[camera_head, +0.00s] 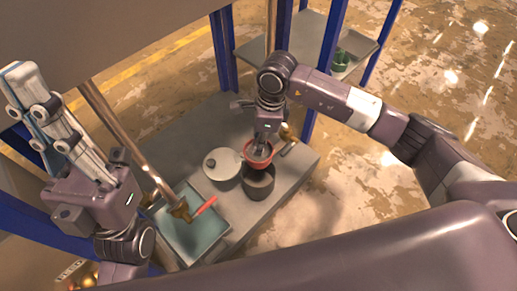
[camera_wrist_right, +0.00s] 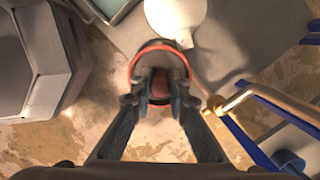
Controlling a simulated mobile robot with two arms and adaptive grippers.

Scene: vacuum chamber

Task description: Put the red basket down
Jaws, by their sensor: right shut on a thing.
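The red basket (camera_head: 258,161) is in my right gripper (camera_head: 259,148), over or at the mouth of a dark round pot (camera_head: 258,185) in the head view. In the right wrist view the red rim of the basket (camera_wrist_right: 160,45) shows beyond the fingers of my right gripper (camera_wrist_right: 158,98), which are shut on it. I cannot tell whether the basket touches the pot. My left gripper (camera_head: 28,95) is raised at the left, far from the basket, and looks empty; its finger gap is unclear.
A pale round lid (camera_head: 222,163) lies left of the pot on the grey table (camera_head: 300,165). A teal tray (camera_head: 190,247) with a red-handled item (camera_head: 204,206) is at front left. Blue posts (camera_head: 330,45) and a shelf (camera_head: 310,35) with green items (camera_head: 341,60) stand behind.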

